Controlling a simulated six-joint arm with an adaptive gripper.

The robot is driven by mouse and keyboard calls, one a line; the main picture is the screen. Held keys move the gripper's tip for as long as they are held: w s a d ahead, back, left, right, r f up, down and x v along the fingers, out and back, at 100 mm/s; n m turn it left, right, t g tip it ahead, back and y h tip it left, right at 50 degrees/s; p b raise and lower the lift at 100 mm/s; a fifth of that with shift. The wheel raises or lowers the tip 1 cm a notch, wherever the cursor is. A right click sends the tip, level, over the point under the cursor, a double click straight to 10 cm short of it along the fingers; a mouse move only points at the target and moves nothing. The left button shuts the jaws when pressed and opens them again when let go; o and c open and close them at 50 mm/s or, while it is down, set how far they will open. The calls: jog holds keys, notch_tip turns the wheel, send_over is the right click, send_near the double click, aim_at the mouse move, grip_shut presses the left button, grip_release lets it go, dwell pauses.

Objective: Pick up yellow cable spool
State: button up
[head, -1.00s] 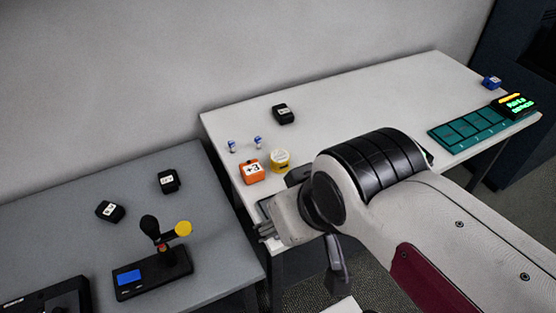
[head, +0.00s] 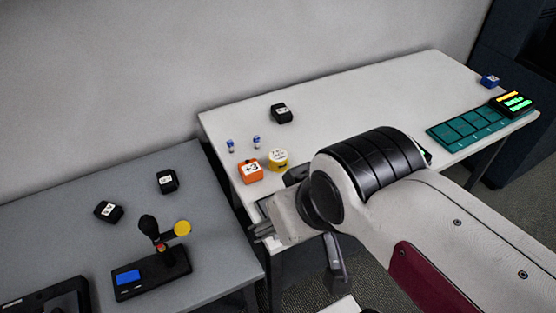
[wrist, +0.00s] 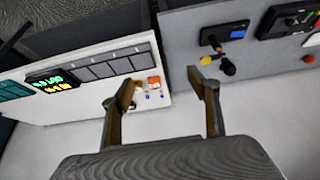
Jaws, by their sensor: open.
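The yellow cable spool (head: 278,159) stands on the white table near its left front edge, with a pale label on top. It is just right of an orange block marked +3 (head: 250,171). My gripper (head: 262,232) is at the front edge of the white table, in front of and below the spool in the head view, apart from it. There the spool (wrist: 136,88) is small and partly hidden by the left finger, next to the orange block (wrist: 154,82).
Two small blue-and-white items (head: 243,144) and a black block (head: 281,113) are behind the spool. A teal tray (head: 467,129), lit display (head: 512,102) and blue block (head: 490,81) lie at right. The grey table (head: 60,225) holds black blocks and a device with a joystick (head: 152,270).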

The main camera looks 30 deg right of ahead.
jog(key=w+d+n+t+h, duration=0.2)
jog(key=w+d+n, duration=0.8)
jog(key=w, duration=0.3)
jog(key=w+d+n+t+h, duration=0.2)
jog(key=w+d+n+t, duration=0.1)
jog(key=w+d+n, duration=0.8)
jog(key=w+f+n+y, duration=0.2)
jog(key=w+f+n, duration=0.15)
jog(key=w, duration=0.25)
jog(key=n+y, duration=0.8)
jog(key=n, duration=0.9)
send_near(278, 160)
jog(key=shift+t, duration=0.3)
jog(key=w, duration=0.1)
jog(key=w+d, duration=0.1)
jog(key=w, duration=0.1)
jog(key=w+f, duration=0.1)
jog(key=shift+w+d+f, duration=0.1)
jog(key=shift+w+d, duration=0.1)
jog(key=shift+w, duration=0.1)
jog(key=shift+s+a+f+n+y, duration=0.3)
jog(key=shift+s+f+n+y, duration=0.15)
jog(key=shift+s+n+y, duration=0.3)
jog(key=shift+w, duration=0.15)
